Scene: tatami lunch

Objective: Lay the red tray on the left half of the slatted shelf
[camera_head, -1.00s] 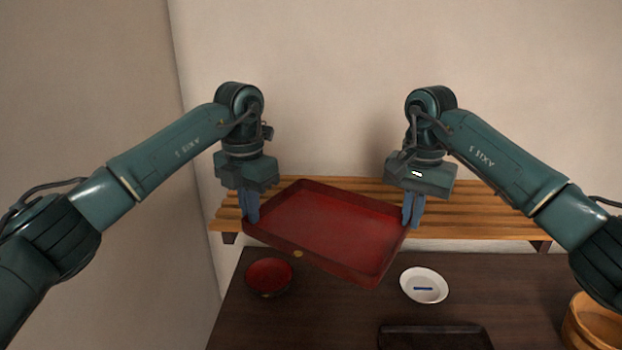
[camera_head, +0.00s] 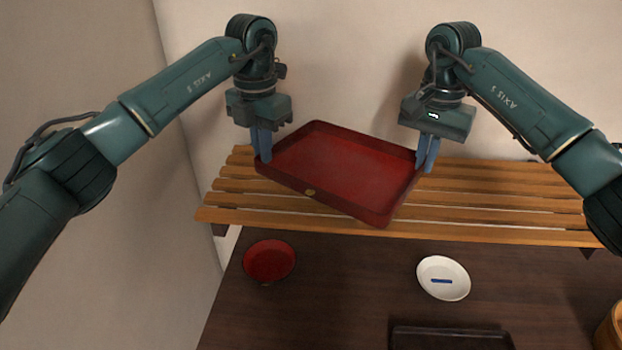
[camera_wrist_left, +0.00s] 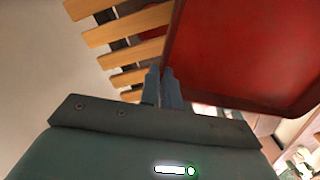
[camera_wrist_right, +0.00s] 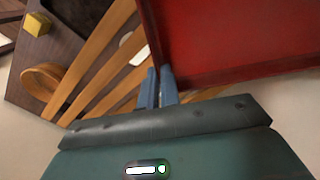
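The red tray (camera_head: 345,172) is held between my two grippers in the head view, turned askew with its near right corner toward me. It overlaps the left and middle part of the slatted shelf (camera_head: 490,220) and appears raised above it. My left gripper (camera_head: 263,158) is shut on the tray's left rim; the tray also shows in the left wrist view (camera_wrist_left: 245,50). My right gripper (camera_head: 426,168) is shut on the right rim, and the tray fills the upper right of the right wrist view (camera_wrist_right: 235,40). The shelf slats behind the tray are hidden.
Below the shelf is a dark table (camera_head: 335,300) with a red bowl (camera_head: 269,260), a white dish (camera_head: 443,278) with a blue mark, a dark tray (camera_head: 450,338) and a wooden tub (camera_head: 611,330) at the right edge. The shelf's right half is clear.

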